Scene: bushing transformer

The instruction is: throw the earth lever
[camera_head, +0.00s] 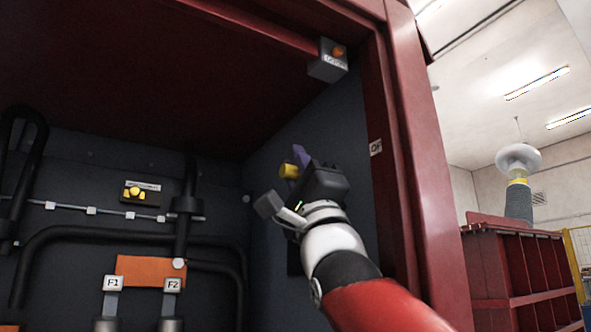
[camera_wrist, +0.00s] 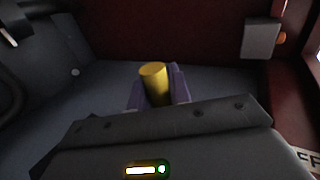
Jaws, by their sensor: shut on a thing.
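A yellow cylindrical grip (camera_head: 288,171), which looks like the earth lever's handle, is inside the red cabinet near its right side wall. It also shows in the wrist view (camera_wrist: 154,82), upright between two purple fingers. My gripper (camera_head: 296,165) is shut on this yellow grip, with a finger on each side of it. The rest of the lever and its pivot are hidden behind my gripper and wrist.
The red cabinet's right post (camera_head: 408,150) stands close to my arm. A grey box with an orange button (camera_head: 329,62) hangs at the upper right. Black cables, a yellow knob (camera_head: 136,193) and an orange plate (camera_head: 150,271) are on the left.

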